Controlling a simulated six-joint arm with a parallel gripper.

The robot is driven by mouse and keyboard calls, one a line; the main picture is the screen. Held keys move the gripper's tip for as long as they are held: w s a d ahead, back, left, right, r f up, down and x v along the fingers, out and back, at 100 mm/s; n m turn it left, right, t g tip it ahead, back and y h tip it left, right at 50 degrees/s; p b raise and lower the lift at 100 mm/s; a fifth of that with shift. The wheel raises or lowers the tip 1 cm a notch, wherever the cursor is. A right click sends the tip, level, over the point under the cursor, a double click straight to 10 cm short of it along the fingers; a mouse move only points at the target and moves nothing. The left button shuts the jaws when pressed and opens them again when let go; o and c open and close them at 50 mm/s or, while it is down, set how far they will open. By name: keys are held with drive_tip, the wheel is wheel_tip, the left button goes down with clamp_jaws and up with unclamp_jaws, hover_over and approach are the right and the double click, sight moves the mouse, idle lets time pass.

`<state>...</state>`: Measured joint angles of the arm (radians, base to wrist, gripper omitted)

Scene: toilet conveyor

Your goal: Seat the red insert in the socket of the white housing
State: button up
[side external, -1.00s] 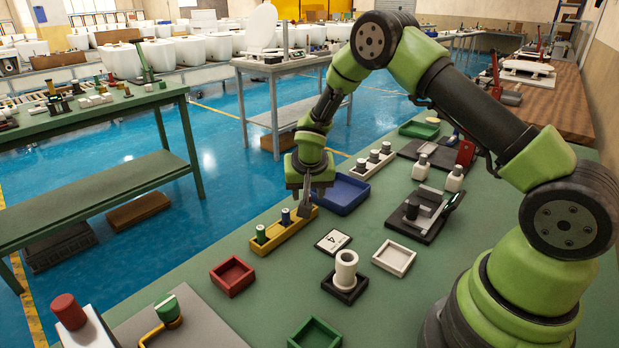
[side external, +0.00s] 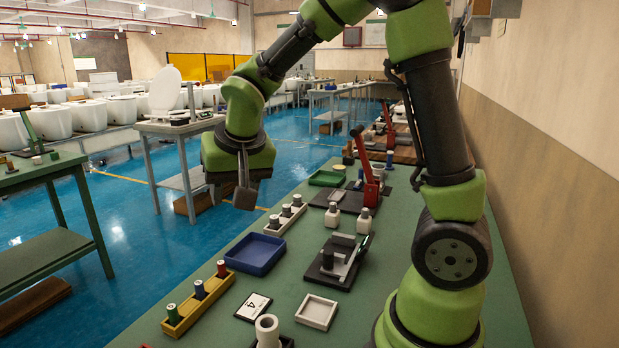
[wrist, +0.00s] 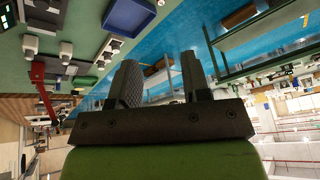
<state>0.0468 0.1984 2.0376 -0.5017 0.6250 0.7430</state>
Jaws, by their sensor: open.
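The red insert (side external: 222,268) stands upright in the far end of the yellow rack (side external: 200,312), beside a blue-topped and a green-topped insert. The white housing (side external: 267,329) stands in front of the rack to the right; the picture's bottom edge cuts it off, and I cannot see down into its socket. My gripper (side external: 245,197) is raised well above the bench, beyond the rack and clear of the red insert. In the wrist view its two fingers (wrist: 160,85) are apart with nothing between them.
A blue tray (side external: 240,268) lies just beyond the yellow rack, and a white rack (side external: 268,231) of dark-topped parts beyond that. A white tray (side external: 317,312), a number card (side external: 254,307) and a dark fixture (side external: 318,276) lie to the right. Green bench shows between them.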

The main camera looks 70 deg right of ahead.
drive_tip(key=s+a+r+y, duration=0.1)
drive_tip(key=s+r, duration=0.2)
drive_tip(key=s, duration=0.1)
drive_tip(key=s+a+r+n+t, duration=0.1)
drive_tip(key=s+a+r, duration=0.1)
drive_tip(key=s, duration=0.3)
drive_tip(key=shift+s+a+r+n+t+y, duration=0.3)
drive_tip(key=shift+r+y, duration=0.1)
drive_tip(key=shift+r, duration=0.15)
drive_tip(key=shift+o, duration=0.6)
drive_tip(key=s+a+n+t+y, duration=0.1)
drive_tip(key=s+a+n+y, duration=0.1)
drive_tip(key=s, duration=0.5)
drive_tip(key=shift+a+r, duration=0.45)
drive_tip(key=shift+a, duration=0.3)
